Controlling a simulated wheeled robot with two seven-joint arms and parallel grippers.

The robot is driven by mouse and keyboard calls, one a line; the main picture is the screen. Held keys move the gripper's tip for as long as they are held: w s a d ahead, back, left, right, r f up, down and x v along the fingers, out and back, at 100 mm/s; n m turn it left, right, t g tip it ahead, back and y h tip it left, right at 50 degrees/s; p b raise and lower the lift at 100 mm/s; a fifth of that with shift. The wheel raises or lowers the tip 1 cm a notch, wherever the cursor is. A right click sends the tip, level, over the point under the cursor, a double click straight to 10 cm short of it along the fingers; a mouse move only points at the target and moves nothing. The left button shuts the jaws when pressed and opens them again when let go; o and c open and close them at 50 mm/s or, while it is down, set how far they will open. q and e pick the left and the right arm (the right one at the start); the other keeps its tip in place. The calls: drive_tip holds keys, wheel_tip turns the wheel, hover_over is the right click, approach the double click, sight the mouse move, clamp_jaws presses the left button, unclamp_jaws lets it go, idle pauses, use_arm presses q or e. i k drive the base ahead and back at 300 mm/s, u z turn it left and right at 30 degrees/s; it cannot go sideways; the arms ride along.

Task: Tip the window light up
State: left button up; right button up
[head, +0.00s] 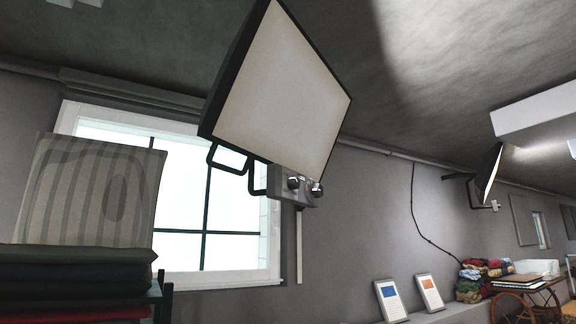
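The window light (283,92) is a large square panel with a pale face and a black frame, high in front of the window (190,205). It is tilted, with its face turned toward the right. Black bar handles (228,160) stick out below its lower left edge. A grey box with dark round knobs (293,183) sits under its lower edge. A second, smaller panel light (490,172) hangs on the wall far to the right. Neither of my grippers shows in the head view.
A striped cushion (90,190) stands on dark folded stacks (75,283) at the lower left. Two framed cards (390,300) lean on a ledge. Folded clothes (484,279) and a wheeled cart (527,290) are at the far right. The space right of the light looks clear.

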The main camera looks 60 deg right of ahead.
sight(272, 97)
drive_tip(key=z, duration=1.1)
drive_tip(key=i, duration=1)
drive_tip(key=u, duration=0.45)
drive_tip(key=k, duration=1.1)
drive_tip(key=z, duration=1.6)
